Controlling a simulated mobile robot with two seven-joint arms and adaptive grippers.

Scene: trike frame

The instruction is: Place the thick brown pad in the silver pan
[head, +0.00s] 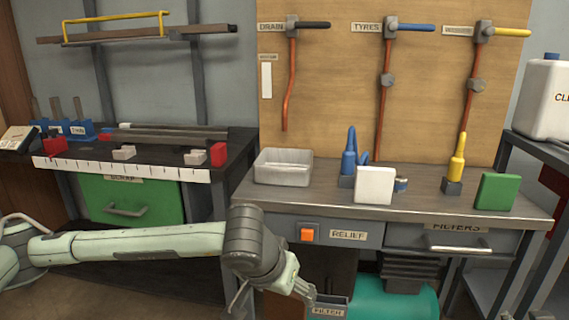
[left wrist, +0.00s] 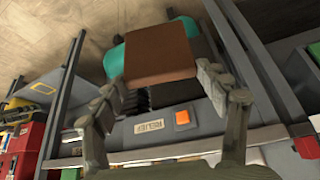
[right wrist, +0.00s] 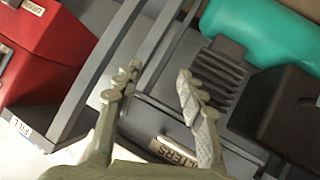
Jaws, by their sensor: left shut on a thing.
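The thick brown pad (left wrist: 160,52) is between the fingers of my left gripper (left wrist: 161,84) in the left wrist view, held off the bench in front of the relief drawer. The pad does not show clearly in the head view. The silver pan (head: 283,167) is a shallow metal tray standing at the back left of the workbench top, apart from the pad. Its inside looks empty. My right gripper (right wrist: 158,80) is open, with nothing between its fingers, near the filters drawer in the right wrist view.
An orange button (head: 307,234) is on the bench front. A teal tank (head: 395,301) sits below. Bench space right of the pan is partly taken.

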